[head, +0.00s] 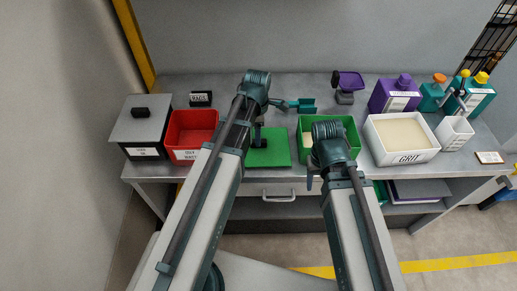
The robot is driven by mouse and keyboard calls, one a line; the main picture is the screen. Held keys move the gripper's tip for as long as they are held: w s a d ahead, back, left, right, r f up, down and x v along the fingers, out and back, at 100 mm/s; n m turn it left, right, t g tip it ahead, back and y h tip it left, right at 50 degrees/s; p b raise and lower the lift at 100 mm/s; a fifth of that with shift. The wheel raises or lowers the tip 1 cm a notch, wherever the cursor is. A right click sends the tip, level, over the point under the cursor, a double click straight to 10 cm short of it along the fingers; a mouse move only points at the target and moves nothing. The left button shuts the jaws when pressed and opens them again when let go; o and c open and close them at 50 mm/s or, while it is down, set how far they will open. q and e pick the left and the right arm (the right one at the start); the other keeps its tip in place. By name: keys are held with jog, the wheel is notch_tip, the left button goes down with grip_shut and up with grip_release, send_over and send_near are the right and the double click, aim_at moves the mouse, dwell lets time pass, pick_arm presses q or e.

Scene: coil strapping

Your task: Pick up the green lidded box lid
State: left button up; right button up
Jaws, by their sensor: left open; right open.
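The green lid (275,155) lies flat on the bench, left of the open green box (350,128). My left arm crosses in front of the lid and hides its left part. My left gripper (259,134) is open and hangs over the lid; whether it touches the lid or its handle cannot be made out. My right gripper (313,178) is open at the bench's front edge, in front of the green box. My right wrist covers part of that box.
A red bin (193,128) and a dark lidded box (142,128) stand left. A teal scoop-like item (304,105) lies behind the lid. A white grit tray (402,137), purple container (394,95) and several bottles stand right. Bare bench (440,165) shows front right.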

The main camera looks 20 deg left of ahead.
pick_arm(q)
notch_tip(320, 180, down, 4)
jog(key=b, duration=0.3)
jog(key=shift+w+d+f+b, duration=0.1)
jog(key=shift+w+f+b, duration=0.1)
jog(key=shift+b, duration=0.1)
jog(key=shift+r, duration=0.1)
grip_shut()
